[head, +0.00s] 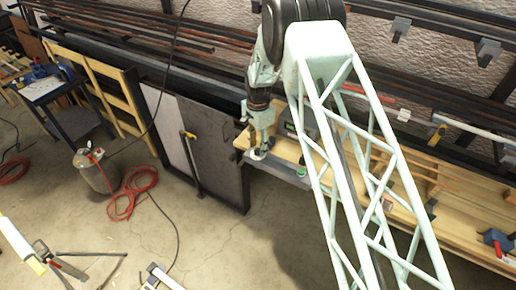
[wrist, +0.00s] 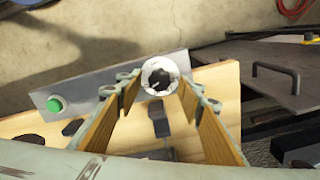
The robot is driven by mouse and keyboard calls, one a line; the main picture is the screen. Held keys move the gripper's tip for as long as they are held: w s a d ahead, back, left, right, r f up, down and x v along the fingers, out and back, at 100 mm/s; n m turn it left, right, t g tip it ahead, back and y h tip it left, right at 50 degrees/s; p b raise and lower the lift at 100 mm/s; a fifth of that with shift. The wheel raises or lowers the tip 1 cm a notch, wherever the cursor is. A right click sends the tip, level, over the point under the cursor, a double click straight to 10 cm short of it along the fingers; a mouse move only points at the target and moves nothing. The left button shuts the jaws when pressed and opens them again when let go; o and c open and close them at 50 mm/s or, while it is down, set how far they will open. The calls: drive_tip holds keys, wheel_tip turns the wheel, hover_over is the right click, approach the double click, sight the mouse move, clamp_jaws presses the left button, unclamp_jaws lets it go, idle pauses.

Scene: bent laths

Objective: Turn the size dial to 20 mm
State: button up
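The size dial (wrist: 160,76) is a black round knob with a pale mark on a white disc, set in a grey panel strip (wrist: 100,85). In the head view the dial's white disc (head: 258,155) shows just below my gripper (head: 262,138). In the wrist view my gripper (wrist: 159,88) is open, one finger on each side of the dial. Its tips appear beside the white disc's edge, with a gap to the black knob. I cannot tell how far above the panel the tips are. The dial's numbers are too small to read.
A green button (wrist: 55,106) sits on the same panel, left of the dial in the wrist view. A wooden bench top (wrist: 215,85) lies behind the panel. A dark plate with a handle (wrist: 275,75) is to the right. Open concrete floor (head: 230,245) lies in front.

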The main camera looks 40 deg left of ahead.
drive_tip(key=shift+f, duration=0.7)
drive_tip(key=c, duration=0.9)
drive_tip(key=shift+n+b, duration=0.4)
drive_tip(key=shift+b, duration=0.1)
drive_tip(key=n+b, duration=0.4)
drive_tip(key=shift+f, duration=0.1)
drive_tip(key=shift+n+b, duration=1.5)
drive_tip(key=shift+n, duration=0.5)
